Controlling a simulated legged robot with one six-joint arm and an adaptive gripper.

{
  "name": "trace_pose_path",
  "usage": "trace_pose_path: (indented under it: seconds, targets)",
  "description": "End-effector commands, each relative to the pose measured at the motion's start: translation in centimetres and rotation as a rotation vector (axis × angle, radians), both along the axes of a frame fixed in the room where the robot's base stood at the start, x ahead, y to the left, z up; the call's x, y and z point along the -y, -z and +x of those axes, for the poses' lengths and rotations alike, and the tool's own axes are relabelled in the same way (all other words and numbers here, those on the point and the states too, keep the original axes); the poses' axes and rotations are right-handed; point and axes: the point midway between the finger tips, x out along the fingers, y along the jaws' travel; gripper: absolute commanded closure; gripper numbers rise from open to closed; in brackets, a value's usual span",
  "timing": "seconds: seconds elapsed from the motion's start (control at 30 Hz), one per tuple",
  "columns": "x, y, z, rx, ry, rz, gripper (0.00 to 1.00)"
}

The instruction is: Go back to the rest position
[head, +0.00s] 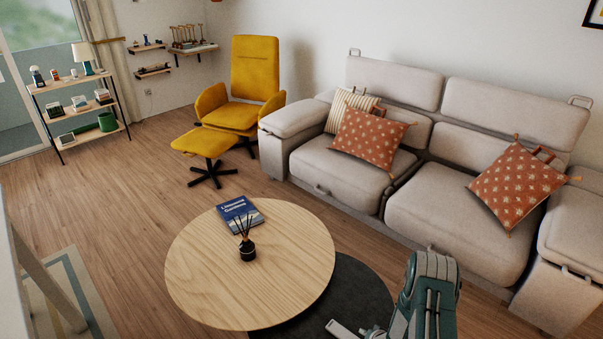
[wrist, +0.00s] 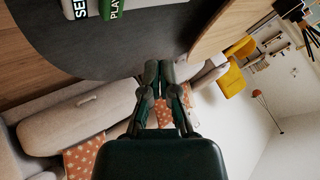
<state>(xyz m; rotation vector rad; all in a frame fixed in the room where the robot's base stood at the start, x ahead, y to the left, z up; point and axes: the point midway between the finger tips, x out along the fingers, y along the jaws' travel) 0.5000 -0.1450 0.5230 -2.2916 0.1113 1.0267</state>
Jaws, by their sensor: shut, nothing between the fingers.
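My gripper (wrist: 160,72) shows in the wrist view with its two dark fingers together and nothing between them. It is in the air, and the sofa (wrist: 75,120) and a dark round surface lie behind it in the picture. In the head view my grey-green arm stands at the bottom right, in front of the sofa (head: 345,170). I cannot make out the fingertips there.
A round wooden table (head: 215,270) bears a blue book (head: 240,213) and a reed diffuser (head: 247,252). A dark round surface (head: 350,290) lies lower beside it; books (wrist: 108,8) lie on it. A yellow armchair (head: 255,70) and footstool (head: 203,142) stand beyond. Floor (head: 130,190) is clear at left.

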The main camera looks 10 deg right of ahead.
Motion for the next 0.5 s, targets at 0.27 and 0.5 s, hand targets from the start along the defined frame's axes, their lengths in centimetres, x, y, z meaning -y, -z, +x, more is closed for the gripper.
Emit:
trace_pose_path:
  seconds: [0.27,0.5]
  targets:
    - [1.6,-8.5,4.4,-0.018,-0.031,-0.147,1.0]
    - [2.0,-18.1,6.9,-0.054,-0.052,-0.285,1.0]
